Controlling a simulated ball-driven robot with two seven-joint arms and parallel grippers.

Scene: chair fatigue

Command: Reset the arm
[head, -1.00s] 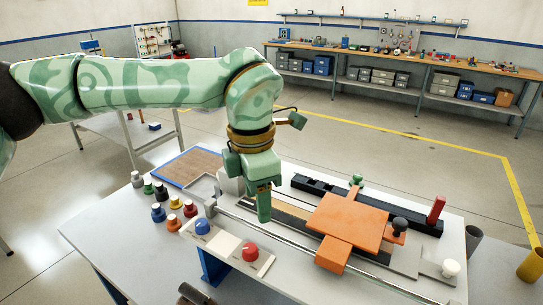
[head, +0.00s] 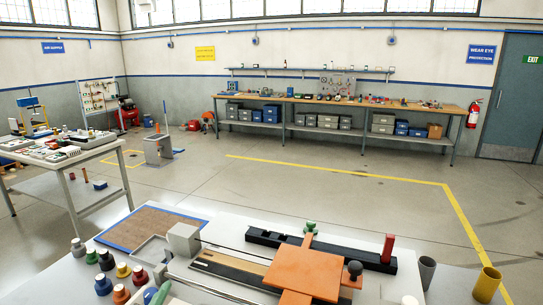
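The fixture bench (head: 225,222) fills the bottom of the head view. On it are an orange plate (head: 303,268), a long black rail (head: 270,241), a red upright handle (head: 388,248) and a black ball knob (head: 355,268). A grey block (head: 184,238) stands at the left end. A small green sliver at the bottom edge, by a blue knob, may be the tip of my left gripper; its fingers cannot be made out. My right gripper is not in view. The bench's front part is cut off.
Several coloured knobs (head: 121,270) stand on the bench's left side, beside a blue-edged brown mat (head: 150,227). Two open cups, dark grey (head: 427,272) and yellow (head: 487,284), are at the right. A parts table (head: 62,150) stands at left. Open floor lies beyond the bench.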

